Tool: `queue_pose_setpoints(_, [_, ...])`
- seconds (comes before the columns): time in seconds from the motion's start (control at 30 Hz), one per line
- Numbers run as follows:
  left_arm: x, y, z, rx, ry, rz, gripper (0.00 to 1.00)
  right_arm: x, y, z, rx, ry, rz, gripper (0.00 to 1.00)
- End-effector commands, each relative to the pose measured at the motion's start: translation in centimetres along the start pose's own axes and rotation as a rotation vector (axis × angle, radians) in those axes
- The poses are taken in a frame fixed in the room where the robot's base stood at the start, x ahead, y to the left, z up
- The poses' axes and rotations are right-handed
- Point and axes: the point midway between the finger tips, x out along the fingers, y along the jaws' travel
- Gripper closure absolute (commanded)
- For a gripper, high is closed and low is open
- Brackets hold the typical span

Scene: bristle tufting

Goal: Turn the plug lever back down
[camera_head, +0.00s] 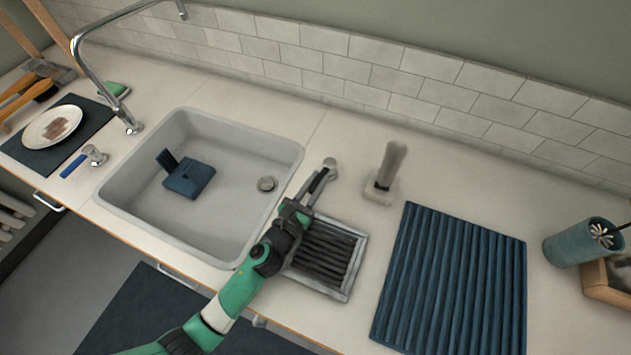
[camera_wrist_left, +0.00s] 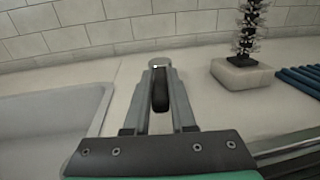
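The plug lever (camera_head: 329,164) is on the counter just right of the sink. Its grey round mount (camera_wrist_left: 159,61) and black handle (camera_wrist_left: 160,92) show in the left wrist view. My left gripper (camera_head: 318,182) reaches it from the front; the fingers (camera_wrist_left: 160,80) lie along both sides of the black handle with little or no gap, so they look shut on it. In the head view the fingers hide much of the handle, and its angle is hard to tell. My right gripper is in neither view.
The sink (camera_head: 235,235) is left of my arm and holds a blue block (camera_head: 189,180). A drying rack (camera_head: 347,292) lies beside my gripper. A brush (camera_head: 393,160) in a white base (camera_wrist_left: 240,75) stands close right. A blue ribbed mat (camera_head: 455,275) is farther right.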

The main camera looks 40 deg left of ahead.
Motion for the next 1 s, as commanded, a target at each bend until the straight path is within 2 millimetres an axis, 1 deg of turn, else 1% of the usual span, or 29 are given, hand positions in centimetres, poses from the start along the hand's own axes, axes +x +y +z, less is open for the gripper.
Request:
queue_pose_setpoints(0.03, [0.0, 0.0, 0.0, 0.0, 0.0, 0.0, 0.67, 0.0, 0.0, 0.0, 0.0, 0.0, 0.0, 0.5])
queue_pose_setpoints(0.13, [0.0, 0.0, 0.0, 0.0, 0.0, 0.0, 0.49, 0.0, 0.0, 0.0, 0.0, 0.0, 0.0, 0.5])
queue_pose_setpoints(0.17, [0.0, 0.0, 0.0, 0.0, 0.0, 0.0, 0.47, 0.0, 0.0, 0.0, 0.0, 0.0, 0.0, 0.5])
queue_pose_setpoints(0.43, [-0.1, 0.0, 0.0, 0.001, 0.001, 0.0, 0.47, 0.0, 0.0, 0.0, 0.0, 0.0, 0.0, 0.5])
queue_pose_setpoints(0.53, [-0.9, 0.0, -0.1, 0.002, 0.003, 0.0, 0.47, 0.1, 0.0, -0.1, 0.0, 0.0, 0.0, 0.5])
queue_pose_setpoints(0.67, [-3.3, 0.0, 0.0, 0.001, 0.003, -0.002, 0.47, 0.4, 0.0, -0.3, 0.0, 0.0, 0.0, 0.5])
queue_pose_setpoints(0.8, [-6.8, 0.0, -0.2, 0.002, 0.004, -0.001, 0.47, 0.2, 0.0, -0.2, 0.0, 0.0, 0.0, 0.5])
queue_pose_setpoints(0.9, [-9.0, 0.0, -0.2, 0.002, 0.003, -0.002, 0.47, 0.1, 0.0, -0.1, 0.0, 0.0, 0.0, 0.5])
queue_pose_setpoints(1.0, [-10.6, 0.0, -0.3, 0.001, 0.003, -0.001, 0.47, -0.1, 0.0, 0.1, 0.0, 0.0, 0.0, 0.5])
